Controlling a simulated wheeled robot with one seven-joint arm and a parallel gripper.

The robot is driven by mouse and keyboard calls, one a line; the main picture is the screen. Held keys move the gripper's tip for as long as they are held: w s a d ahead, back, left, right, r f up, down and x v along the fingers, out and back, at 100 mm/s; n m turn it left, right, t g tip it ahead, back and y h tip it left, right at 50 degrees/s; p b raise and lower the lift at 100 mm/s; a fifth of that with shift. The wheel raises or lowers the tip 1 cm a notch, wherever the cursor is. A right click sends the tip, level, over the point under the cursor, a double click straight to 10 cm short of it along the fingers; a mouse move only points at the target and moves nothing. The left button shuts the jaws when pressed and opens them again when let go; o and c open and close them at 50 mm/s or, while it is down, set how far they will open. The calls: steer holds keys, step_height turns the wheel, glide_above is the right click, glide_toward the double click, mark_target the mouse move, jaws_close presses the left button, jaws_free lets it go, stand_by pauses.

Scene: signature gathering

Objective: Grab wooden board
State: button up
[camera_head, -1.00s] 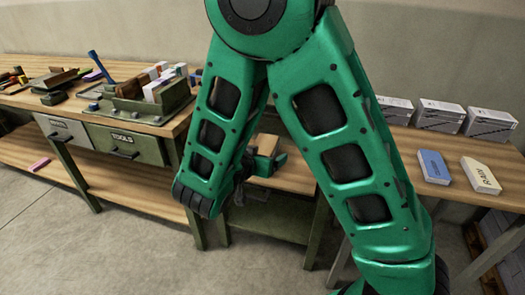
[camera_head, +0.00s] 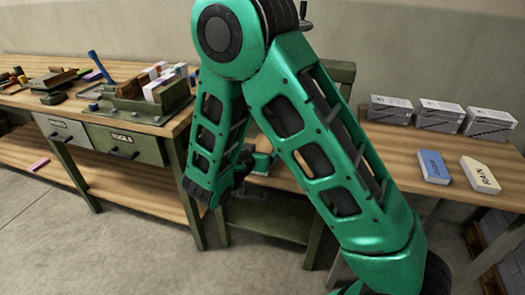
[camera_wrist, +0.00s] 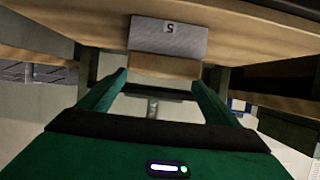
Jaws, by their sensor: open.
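A light wooden board (camera_wrist: 165,67) shows in the wrist view beyond and between the fingertips, with a grey face marked "5" (camera_wrist: 168,37) directly above it. My gripper (camera_wrist: 160,80) is open, one green finger on each side, with a gap between them. I cannot tell whether either finger touches the board. In the head view, my gripper (camera_head: 256,166) is partly hidden behind my green arm, low in front of the middle of the workbench. The board cannot be made out clearly there.
A workbench (camera_head: 150,122) with drawers and a tools box (camera_head: 150,100) stands at left. At right, a table (camera_head: 400,145) holds several grey boxes (camera_head: 440,115), a blue card pack (camera_head: 433,166) and a white one marked "RAIN" (camera_head: 480,175). Open floor lies at front left.

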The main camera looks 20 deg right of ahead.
mark_target(263, 149)
steer(key=x, duration=0.2)
steer(key=shift+w+d, duration=0.15)
steer(key=shift+w, duration=0.05)
steer(key=shift+c, duration=0.3)
steer(key=c, duration=1.2)
